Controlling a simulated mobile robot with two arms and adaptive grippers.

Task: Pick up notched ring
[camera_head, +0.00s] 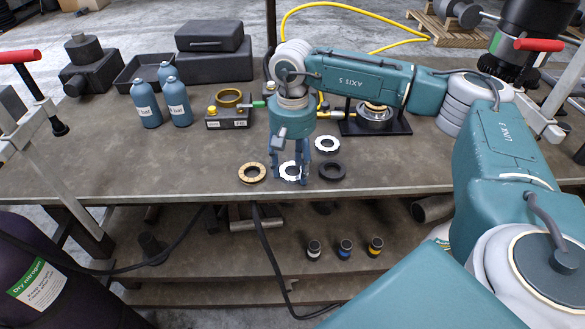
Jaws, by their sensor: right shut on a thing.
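My right gripper (290,175) reaches down to the front part of the workbench. Its fingers are shut on a white notched ring (288,172), which is partly hidden by the fingers. I cannot tell whether the ring touches the bench top. A second white notched ring (327,151) lies flat just behind and to the right. A tan, brass-coloured ring (252,181) lies to the left, and a dark ring (332,178) to the right. My left gripper is not in view.
A small block with a brass ring (229,98) and a black fixture with a round metal part (374,112) stand behind. Blue bottles (147,104) and a black tray (128,80) are at the left. The bench's left front is clear. Small bottles (345,248) stand on the lower shelf.

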